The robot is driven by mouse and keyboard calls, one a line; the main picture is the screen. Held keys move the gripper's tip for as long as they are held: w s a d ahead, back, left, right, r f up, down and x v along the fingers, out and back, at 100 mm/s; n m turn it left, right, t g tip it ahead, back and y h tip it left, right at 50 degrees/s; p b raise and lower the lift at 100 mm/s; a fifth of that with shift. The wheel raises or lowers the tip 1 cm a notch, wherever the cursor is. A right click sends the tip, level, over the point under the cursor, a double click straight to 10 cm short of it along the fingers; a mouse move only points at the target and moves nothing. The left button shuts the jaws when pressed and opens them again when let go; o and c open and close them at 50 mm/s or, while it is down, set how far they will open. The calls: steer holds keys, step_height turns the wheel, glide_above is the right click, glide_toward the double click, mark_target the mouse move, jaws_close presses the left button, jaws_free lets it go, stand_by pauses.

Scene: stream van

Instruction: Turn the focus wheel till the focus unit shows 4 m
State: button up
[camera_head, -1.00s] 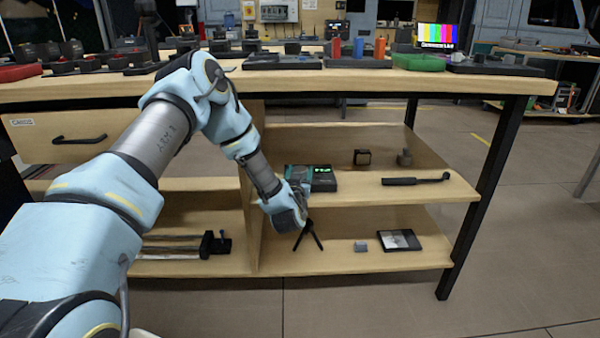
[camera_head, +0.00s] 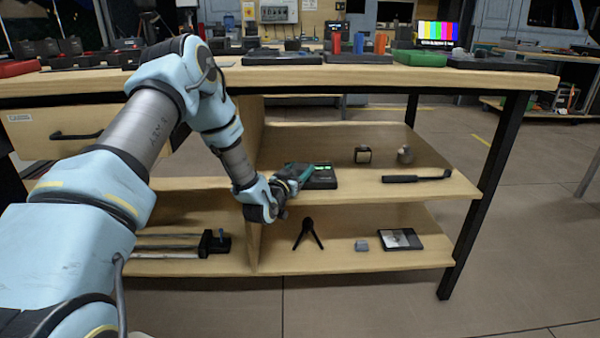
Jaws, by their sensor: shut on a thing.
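The focus unit (camera_head: 322,181) is a dark box with a small lit green display, on the upper shelf of the bench. The figures on the display are too small to read. My gripper (camera_head: 300,175) reaches in from the lower left at the unit's left side. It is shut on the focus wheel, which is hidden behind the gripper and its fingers.
A small tripod (camera_head: 308,234) stands on the lower shelf, below my gripper. The wooden bench top (camera_head: 300,82) spans above.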

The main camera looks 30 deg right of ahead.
steer(key=o, duration=1.4)
steer(key=shift+c, duration=0.2)
steer(key=p+v, duration=0.1)
steer(key=v, duration=0.9)
steer(key=shift+s+a, duration=0.3)
